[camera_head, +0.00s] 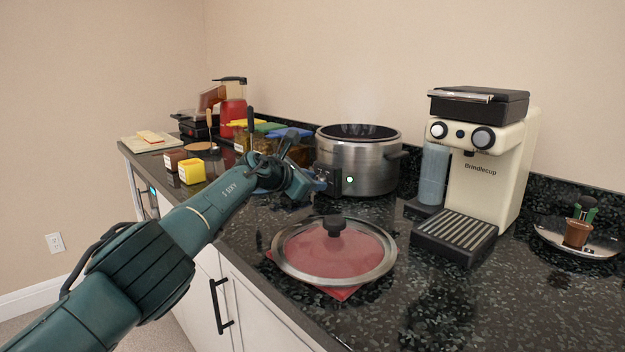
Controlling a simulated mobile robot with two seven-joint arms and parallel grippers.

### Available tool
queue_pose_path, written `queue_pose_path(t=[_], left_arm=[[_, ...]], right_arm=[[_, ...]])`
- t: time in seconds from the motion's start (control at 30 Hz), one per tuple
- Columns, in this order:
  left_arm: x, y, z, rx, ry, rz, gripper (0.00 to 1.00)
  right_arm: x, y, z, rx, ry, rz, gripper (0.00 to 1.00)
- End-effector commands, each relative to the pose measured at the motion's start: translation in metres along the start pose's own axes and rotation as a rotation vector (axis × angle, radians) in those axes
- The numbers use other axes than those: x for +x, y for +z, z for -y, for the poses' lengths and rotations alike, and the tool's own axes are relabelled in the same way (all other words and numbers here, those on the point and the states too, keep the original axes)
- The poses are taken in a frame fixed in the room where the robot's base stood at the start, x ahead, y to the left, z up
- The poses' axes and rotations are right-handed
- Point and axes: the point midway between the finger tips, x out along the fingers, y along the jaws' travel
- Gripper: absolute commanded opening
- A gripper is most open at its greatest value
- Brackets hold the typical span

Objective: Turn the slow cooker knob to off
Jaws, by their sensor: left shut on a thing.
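The slow cooker (371,167) is a round steel pot with a dark rim, standing open on the counter against the wall. My left gripper (319,181) reaches in from the left and is shut at the front of this panel, on the knob. The gripper hides the knob, so its setting cannot be read. My right gripper is out of view.
A glass lid (333,252) with a black handle lies on a red cloth in front of the cooker. A cream coffee machine (486,170) stands to the right. Containers with coloured lids (288,134) and a yellow box (192,172) are at left. The front right counter is clear.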

Motion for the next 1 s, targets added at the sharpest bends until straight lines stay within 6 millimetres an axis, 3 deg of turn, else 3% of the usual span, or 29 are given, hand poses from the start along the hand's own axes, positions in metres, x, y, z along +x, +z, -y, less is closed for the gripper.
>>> queue_pose_path(t=[0.4,0.43,0.6,0.7,1.0], left_arm=[[0.0003,-0.0018,0.0020,-0.015,-0.010,-0.002,0.07],[0.0003,-0.0018,0.0019,-0.015,-0.010,-0.002,0.33],[0.0001,-0.0014,0.0015,-0.014,-0.008,-0.001,0.47],[0.0000,-0.0010,0.0012,-0.014,-0.007,0.000,0.52],[-0.0016,0.0008,-0.0010,-0.013,-0.006,0.000,0.52]], right_arm=[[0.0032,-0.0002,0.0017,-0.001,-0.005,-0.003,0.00],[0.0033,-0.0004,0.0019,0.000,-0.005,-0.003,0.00],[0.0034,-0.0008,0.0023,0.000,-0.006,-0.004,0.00],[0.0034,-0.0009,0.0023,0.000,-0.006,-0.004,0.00],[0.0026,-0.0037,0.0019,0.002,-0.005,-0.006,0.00]])
